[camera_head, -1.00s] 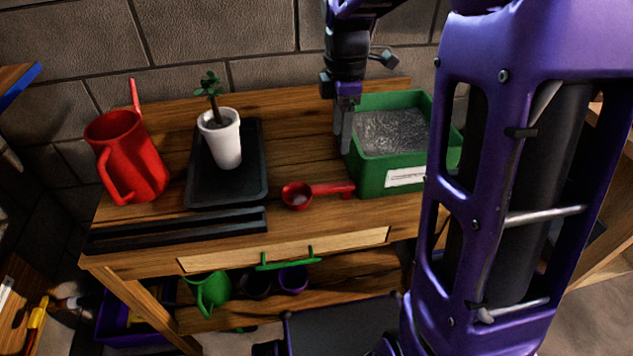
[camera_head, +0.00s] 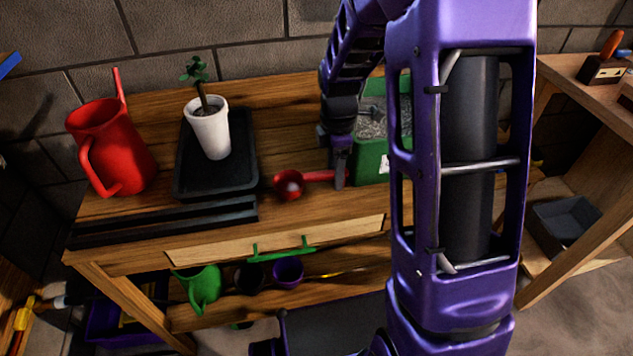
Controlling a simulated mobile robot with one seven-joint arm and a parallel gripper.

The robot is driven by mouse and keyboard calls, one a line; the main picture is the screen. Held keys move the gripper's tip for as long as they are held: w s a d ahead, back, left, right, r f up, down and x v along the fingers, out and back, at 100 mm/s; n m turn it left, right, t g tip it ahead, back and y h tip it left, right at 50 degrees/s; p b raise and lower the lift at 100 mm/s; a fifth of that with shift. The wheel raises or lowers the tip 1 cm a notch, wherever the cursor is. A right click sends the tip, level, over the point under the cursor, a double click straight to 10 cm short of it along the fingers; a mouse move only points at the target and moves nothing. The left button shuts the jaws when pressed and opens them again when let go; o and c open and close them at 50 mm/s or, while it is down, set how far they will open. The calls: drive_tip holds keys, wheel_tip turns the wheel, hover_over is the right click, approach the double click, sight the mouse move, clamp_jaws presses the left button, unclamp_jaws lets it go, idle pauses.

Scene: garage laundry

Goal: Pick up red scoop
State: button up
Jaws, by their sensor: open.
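The red scoop (camera_head: 290,184) lies on the wooden workbench, its round bowl to the left and its handle running right. My gripper (camera_head: 340,179) points down at the right end of the scoop's handle, in front of the green bin's left side. The fingers overlap the handle end in this view and hide part of it. The jaws are open, and I cannot tell whether they touch the handle.
A green bin (camera_head: 371,164) of grey granular material stands just right, partly hidden by my arm. A black tray (camera_head: 186,187) with a white potted plant (camera_head: 211,135) and a red watering can (camera_head: 112,150) stand left. Bare bench lies between tray and scoop.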

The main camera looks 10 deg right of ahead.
drive_tip(key=shift+f, duration=0.6)
clamp_jaws()
drive_tip(key=shift+r, duration=0.15)
wheel_tip(320, 180, up, 18)
drive_tip(key=p, duration=0.3)
